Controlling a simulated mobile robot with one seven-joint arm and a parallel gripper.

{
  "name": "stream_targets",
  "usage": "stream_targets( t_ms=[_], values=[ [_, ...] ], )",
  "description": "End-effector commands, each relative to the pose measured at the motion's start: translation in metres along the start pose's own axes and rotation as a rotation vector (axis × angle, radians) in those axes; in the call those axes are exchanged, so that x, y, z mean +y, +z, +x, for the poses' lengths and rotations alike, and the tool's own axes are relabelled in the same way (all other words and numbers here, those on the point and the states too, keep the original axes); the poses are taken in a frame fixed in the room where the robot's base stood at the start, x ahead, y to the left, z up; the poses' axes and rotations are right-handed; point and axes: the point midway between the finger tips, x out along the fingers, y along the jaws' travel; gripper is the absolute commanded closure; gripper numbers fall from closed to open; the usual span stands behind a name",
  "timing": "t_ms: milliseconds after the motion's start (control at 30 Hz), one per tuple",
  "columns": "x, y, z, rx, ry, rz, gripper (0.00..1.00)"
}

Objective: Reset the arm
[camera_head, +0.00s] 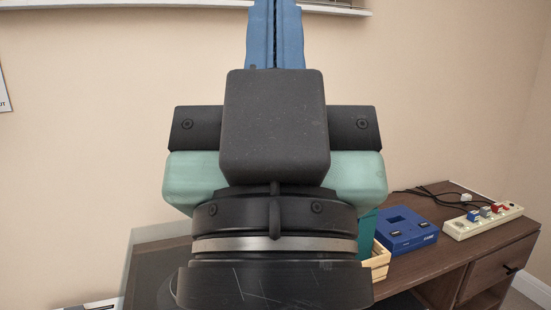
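My gripper (275,22) fills the middle of the head view, seen from behind with its fingers pointing up. Its two blue fingers lie side by side with only a thin dark seam between them, so it looks shut. The fingers run up to the top edge of the picture, and their ends may be cut off. Nothing shows between them. The black and pale green gripper body and my wrist hide much of the scene behind.
A brown wooden desk (420,262) stands behind at lower right. On it are a blue device (407,230), a power strip (482,222) with coloured plugs and black cable, and a light wooden crate (377,262), partly hidden. A beige wall (90,120) stands behind.

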Motion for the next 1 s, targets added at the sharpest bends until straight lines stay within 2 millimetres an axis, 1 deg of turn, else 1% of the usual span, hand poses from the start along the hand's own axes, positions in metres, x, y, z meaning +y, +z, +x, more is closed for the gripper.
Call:
stream_targets(
  t_ms=[33,300,400,500,600,1000],
  values=[
    [0.0,-0.023,0.025,0.0,0.0,0.0,1.0],
    [0.0,-0.079,0.084,-0.001,-0.001,0.001,1.0],
    [0.0,-0.093,0.099,-0.001,-0.001,0.001,1.0],
    [0.0,-0.102,0.108,-0.001,-0.001,0.001,1.0],
    [0.0,-0.106,0.112,-0.001,-0.001,0.001,1.0],
    [0.0,-0.105,0.111,0.0,-0.001,0.001,1.0]
  ],
)
